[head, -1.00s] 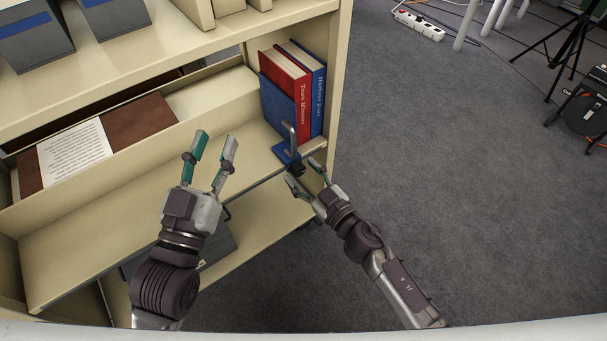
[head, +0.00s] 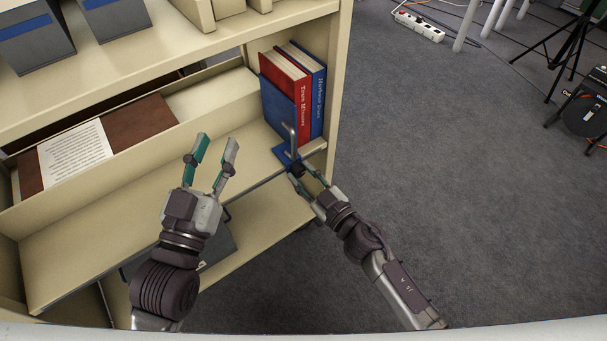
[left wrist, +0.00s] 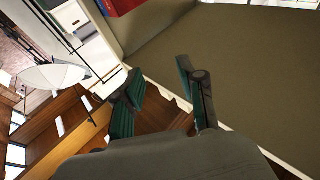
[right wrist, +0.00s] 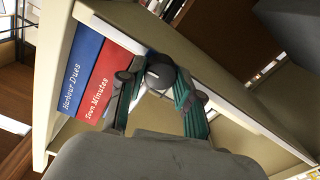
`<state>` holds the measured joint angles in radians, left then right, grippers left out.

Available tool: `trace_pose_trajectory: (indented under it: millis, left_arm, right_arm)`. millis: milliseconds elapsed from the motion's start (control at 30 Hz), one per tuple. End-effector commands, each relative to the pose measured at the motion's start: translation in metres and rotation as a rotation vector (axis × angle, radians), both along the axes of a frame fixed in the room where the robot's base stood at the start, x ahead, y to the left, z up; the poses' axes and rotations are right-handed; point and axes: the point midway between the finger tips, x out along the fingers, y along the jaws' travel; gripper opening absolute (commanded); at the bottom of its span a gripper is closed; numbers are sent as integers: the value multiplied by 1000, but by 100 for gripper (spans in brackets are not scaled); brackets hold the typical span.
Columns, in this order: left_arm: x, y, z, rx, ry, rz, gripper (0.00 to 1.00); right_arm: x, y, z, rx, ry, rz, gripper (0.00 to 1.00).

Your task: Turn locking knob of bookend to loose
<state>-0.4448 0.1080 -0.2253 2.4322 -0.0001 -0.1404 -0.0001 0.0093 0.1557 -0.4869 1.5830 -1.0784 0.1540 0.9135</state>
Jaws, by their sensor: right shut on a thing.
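The blue bookend (head: 278,112) stands on the shelf against the red book (head: 302,104) and the blue book (head: 318,100). A grey upright bar (head: 292,140) rises from its base at the shelf's front edge. The dark round locking knob (right wrist: 160,73) sits between the fingers of my right gripper (right wrist: 158,98) in the right wrist view. My right gripper (head: 304,174) is shut on the knob at the shelf edge in the head view. Fingers partly hide the knob there. My left gripper (head: 217,150) is open and empty in front of the shelf.
The shelf (head: 150,195) is bare left of the bookend. A brown folder (head: 140,125) with a printed page (head: 75,152) lies behind at left. Grey boxes (head: 112,15) stand on the shelf above. The shelf unit's side panel (head: 338,80) rises right of the books.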

Motion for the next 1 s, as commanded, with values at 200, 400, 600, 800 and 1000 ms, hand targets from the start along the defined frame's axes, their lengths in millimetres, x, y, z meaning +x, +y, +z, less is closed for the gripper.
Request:
trace_pose_trajectory:
  millis: [200,400,600,800,1000]
  left_arm:
    - [2,1,-8,13,50,4,40]
    - [2,2,-16,24,95,7,40]
    - [2,2,-18,28,107,7,40]
    - [2,3,-16,25,96,7,40]
    - [1,3,-11,15,59,6,40]
  right_arm:
    - [0,0,0,-126,-90,1,0]
    - [0,0,0,-277,-200,0,0]
    - [0,0,-1,-430,-311,0,0]
    - [0,0,-1,-585,-423,0,0]
    - [-1,0,-2,-740,-534,1,0]
